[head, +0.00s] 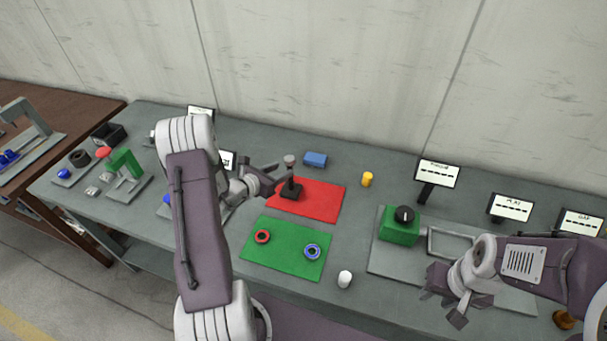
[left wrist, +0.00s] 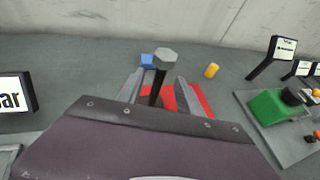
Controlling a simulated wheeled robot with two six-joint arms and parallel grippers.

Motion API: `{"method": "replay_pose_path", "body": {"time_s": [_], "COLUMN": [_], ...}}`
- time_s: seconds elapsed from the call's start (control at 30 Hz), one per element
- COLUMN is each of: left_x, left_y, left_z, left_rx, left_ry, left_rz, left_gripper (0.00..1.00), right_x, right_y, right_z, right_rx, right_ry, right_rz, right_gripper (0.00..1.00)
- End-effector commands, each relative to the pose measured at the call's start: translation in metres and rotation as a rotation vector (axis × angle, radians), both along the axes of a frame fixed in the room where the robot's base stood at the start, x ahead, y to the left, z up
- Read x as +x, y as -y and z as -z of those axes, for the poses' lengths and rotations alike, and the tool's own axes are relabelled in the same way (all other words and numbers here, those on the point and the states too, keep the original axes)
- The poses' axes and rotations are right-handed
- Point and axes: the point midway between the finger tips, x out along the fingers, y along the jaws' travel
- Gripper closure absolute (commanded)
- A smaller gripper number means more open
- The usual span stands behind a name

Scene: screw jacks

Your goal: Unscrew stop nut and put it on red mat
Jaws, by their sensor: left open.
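A small dark post on a black base (head: 291,190) stands upright on the red mat (head: 325,201). A grey hexagonal piece (head: 290,159) caps it; it looks like the stop nut, and it also shows in the left wrist view (left wrist: 166,58). My left gripper (head: 279,179) is open at the post, level with its lower part and below the hexagonal piece. In the left wrist view its fingers lie on either side of the post; contact cannot be told. My right gripper (head: 442,305) is open and empty over the table's front right.
A green mat (head: 283,262) holds a red ring (head: 262,237) and a blue ring (head: 312,251). A blue block (head: 316,159), a yellow cylinder (head: 367,179) and a white cylinder (head: 344,279) stand nearby. A grey plate with a green block (head: 399,231) lies right.

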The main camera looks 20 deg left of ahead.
Motion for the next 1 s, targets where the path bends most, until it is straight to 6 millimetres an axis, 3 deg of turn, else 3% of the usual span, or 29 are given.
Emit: {"method": "replay_pose_path", "body": {"time_s": [0.23,0.43,0.57,0.7,0.97,1.0], "left_x": [0.03,0.039,0.061,0.078,0.081,0.081], "left_y": [0.01,0.013,0.022,0.026,0.026,0.026], "left_z": [0.011,0.014,0.018,0.029,0.032,0.032], "left_rx": [0.0,0.001,0.002,0.002,0.002,0.002], "left_ry": [-0.002,-0.002,-0.003,-0.003,-0.002,-0.002], "left_rz": [0.006,0.008,0.01,0.008,0.007,0.007], "left_gripper": [0.57,0.57,0.57,0.57,0.57,0.68], "right_x": [0.0,0.0,0.001,0.001,0.0,0.0], "right_y": [0.0,0.0,0.0,0.0,0.0,0.0], "right_z": [-0.014,-0.019,-0.036,-0.037,-0.036,-0.036], "right_rx": [0.0,0.0,0.0,0.0,0.0,0.0], "right_ry": [0.001,0.0,0.001,0.001,0.001,0.001], "right_rz": [0.0,0.0,0.0,0.0,0.0,0.0], "right_gripper": [0.64,0.64,0.64,0.64,0.64,0.64]}}
